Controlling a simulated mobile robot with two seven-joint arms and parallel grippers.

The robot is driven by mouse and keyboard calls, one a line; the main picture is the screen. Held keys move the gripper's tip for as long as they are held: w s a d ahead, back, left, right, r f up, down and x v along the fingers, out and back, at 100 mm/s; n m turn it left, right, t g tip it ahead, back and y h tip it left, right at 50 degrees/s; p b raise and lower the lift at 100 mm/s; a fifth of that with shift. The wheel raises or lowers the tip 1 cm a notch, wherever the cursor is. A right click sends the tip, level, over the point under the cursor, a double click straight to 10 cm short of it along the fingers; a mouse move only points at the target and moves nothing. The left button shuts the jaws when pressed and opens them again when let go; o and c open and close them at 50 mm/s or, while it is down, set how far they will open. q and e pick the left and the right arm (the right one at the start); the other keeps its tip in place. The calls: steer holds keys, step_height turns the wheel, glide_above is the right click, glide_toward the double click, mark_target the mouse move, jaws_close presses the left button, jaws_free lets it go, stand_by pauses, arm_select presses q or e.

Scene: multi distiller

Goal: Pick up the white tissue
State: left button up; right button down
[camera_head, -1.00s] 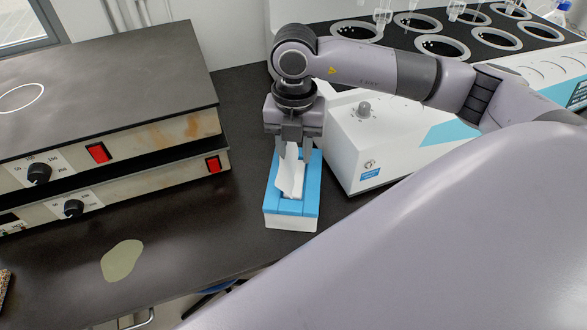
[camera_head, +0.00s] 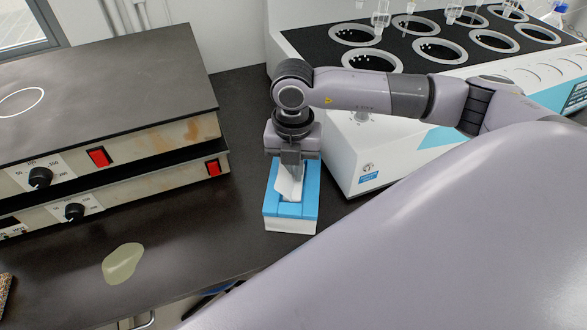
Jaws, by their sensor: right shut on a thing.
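The white tissue (camera_head: 287,190) stands up out of the slot of a blue-topped white tissue box (camera_head: 290,226) on the dark bench, in the middle of the head view. My right gripper (camera_head: 290,174) points down over the box and is shut on the upper part of the tissue. The tissue's lower end is still at the box opening. The gripper partly hides the far part of the box. My left gripper is not in view.
Two stacked hotplates with a dark top (camera_head: 110,90) stand left of the box. A white distiller unit with round wells (camera_head: 440,50) stands close on the right. A flat greenish patch (camera_head: 122,263) lies at front left. The bench between is clear.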

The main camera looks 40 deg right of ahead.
steer(key=shift+r, duration=0.15)
step_height(320, 180, up, 26)
steer(key=p, duration=0.2)
stand_by(0.6)
